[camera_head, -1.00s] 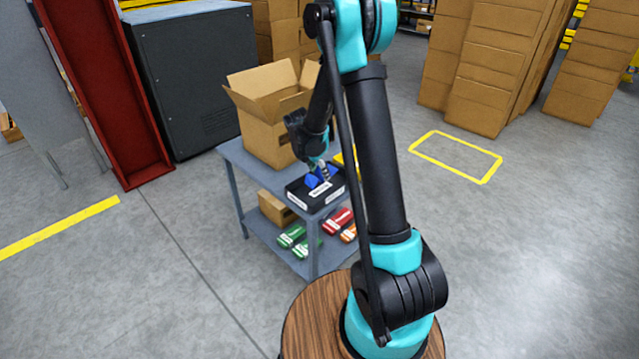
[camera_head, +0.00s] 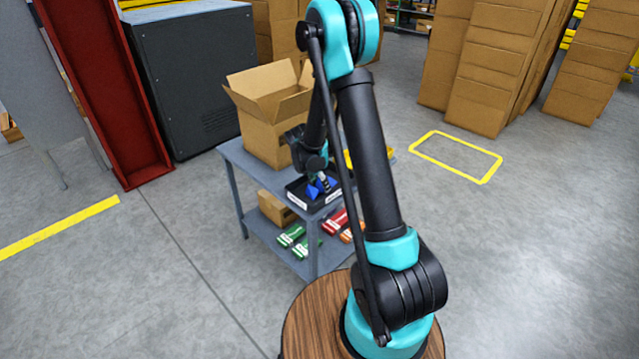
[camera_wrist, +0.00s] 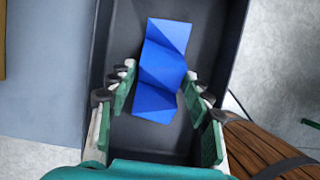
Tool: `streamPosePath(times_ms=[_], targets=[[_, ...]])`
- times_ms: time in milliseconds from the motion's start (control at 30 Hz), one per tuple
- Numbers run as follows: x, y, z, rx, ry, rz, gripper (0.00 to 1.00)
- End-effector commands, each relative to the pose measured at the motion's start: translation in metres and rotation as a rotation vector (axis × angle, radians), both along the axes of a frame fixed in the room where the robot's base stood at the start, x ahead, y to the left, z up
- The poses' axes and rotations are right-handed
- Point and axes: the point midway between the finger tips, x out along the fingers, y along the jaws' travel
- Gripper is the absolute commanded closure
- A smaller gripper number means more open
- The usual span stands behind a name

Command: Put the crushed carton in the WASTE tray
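The crushed carton is a creased, bent blue piece (camera_wrist: 162,70). In the head view the blue carton (camera_head: 313,190) shows on both sides of my fingertips, low over the black tray. My gripper (camera_wrist: 160,72) has its green-padded fingers on either side of the carton, their tips at or very near its edges; the gripper appears shut on it. The gripper (camera_head: 323,178) points down at the tray. The black tray (camera_wrist: 117,30) lies below and around the carton in the wrist view. The tray (camera_head: 297,203) has white labels, too small to read.
The tray stands at the front corner of a grey-blue table (camera_head: 232,152). An open cardboard box (camera_head: 268,135) stands behind it, close to my wrist. The lower shelf holds green cartons (camera_head: 291,235), a red carton (camera_head: 335,221) and a small brown box (camera_head: 275,208).

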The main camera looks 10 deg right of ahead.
Motion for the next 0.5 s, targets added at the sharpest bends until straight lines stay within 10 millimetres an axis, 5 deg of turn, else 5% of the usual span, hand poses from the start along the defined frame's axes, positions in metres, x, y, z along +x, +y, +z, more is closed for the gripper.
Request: streamPosePath(times_ms=[500], targets=[[-0.0012, 0.0018, 0.0079, 0.0, 0.0, 0.001, 0.35]])
